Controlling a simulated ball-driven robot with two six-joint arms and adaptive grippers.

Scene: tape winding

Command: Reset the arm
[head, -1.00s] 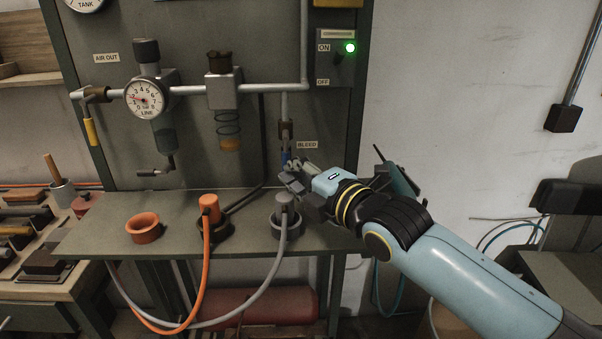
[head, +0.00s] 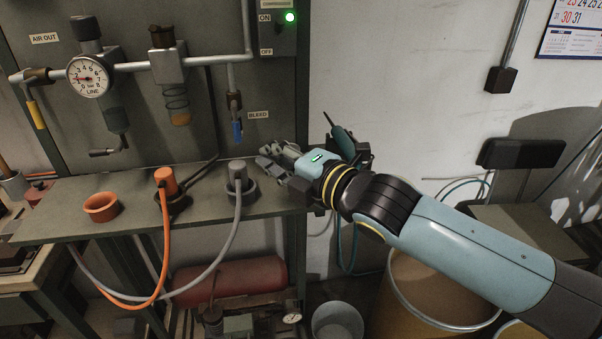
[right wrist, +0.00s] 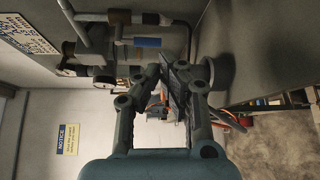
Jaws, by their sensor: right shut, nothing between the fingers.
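My right arm (head: 470,255) reaches in from the lower right of the head view. Its gripper (head: 266,168) is just right of the blue bleed valve handle (head: 237,132), above the right end of the shelf, and apart from the handle. In the right wrist view the fingers (right wrist: 168,72) come together with nothing held. The blue handle also shows there (right wrist: 148,42), above and left of the fingers. It hangs straight down in the head view. My left gripper is not in view.
The green shelf (head: 60,215) holds an orange cup (head: 102,207), an orange plug (head: 166,181) and a grey plug (head: 238,175) with hoses. A line gauge (head: 87,77) is on the panel. A red tank (head: 232,284) and bucket (head: 337,322) are below.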

